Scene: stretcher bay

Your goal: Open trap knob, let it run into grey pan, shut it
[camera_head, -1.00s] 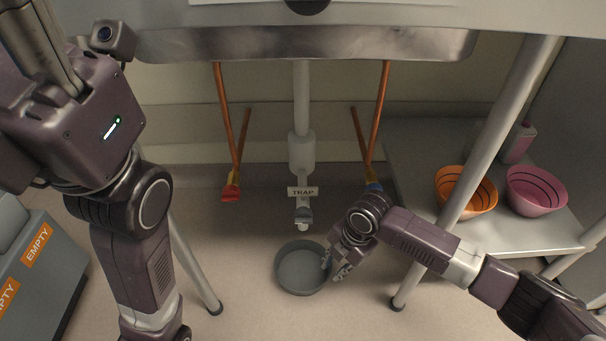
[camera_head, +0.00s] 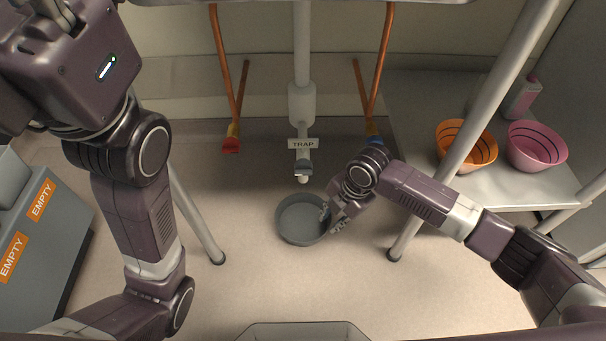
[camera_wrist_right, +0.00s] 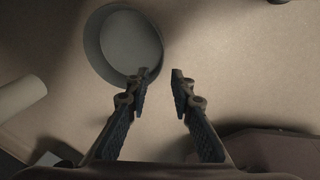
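The trap (camera_head: 302,102) is a pale pipe hanging down the middle, with a TRAP label (camera_head: 303,143) and a small grey knob (camera_head: 303,168) at its lower end. The round grey pan (camera_head: 300,238) stands on the floor a little below and in front of it; it looks empty, and also shows in the right wrist view (camera_wrist_right: 100,62). My right gripper (camera_head: 331,220) is open at the pan's right rim, one finger overlapping the rim in view, the other outside. I cannot tell whether they touch it. My left arm shows at left, its gripper out of view.
Copper pipes with red (camera_head: 231,145) and blue (camera_head: 374,140) ends flank the trap. Grey bins labelled EMPTY (camera_head: 70,225) stand at left. Metal legs (camera_head: 205,232) flank the open floor.

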